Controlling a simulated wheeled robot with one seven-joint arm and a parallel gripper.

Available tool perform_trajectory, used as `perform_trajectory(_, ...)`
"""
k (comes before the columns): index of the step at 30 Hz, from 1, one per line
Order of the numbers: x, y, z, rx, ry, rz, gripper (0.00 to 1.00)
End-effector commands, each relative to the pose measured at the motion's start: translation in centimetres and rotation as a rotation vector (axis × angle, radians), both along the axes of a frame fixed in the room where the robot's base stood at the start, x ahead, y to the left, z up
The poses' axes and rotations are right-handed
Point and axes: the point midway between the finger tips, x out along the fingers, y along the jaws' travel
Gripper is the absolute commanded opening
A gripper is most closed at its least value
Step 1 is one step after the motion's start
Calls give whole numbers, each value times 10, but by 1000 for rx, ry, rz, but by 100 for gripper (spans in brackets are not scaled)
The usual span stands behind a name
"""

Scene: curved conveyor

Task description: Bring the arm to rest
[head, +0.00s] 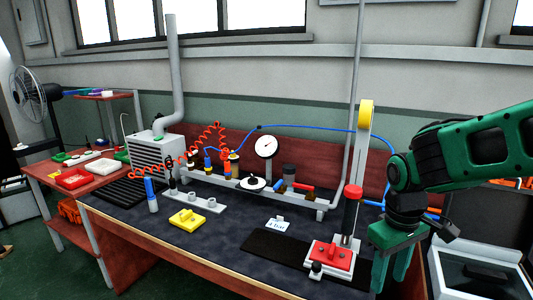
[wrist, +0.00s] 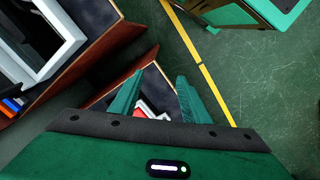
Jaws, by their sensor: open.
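My green arm enters from the right in the head view. My gripper (head: 390,272) points down at the right front of the workbench (head: 135,228), beside the red and white fixture (head: 330,255). In the wrist view my gripper (wrist: 160,95) has its two green fingers apart, with nothing between the tips. The bench corner and part of a red and white thing show behind and between the fingers. The gripper is open and empty.
A black post with a red top (head: 351,205) stands close left of my gripper. A yellow block (head: 187,219) and a gauge (head: 265,147) are further left. A white-framed box (head: 480,275) stands at the right. The wrist view shows green floor with a yellow line (wrist: 205,70).

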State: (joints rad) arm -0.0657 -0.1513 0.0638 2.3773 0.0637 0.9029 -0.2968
Motion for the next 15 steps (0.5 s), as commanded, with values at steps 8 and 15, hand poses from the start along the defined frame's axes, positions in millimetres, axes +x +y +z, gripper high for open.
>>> perform_trajectory(8, -80, -96, 19, 6, -16, -509, 42)
perform_trajectory(15, -147, -135, 20, 43, -11, -863, 42)
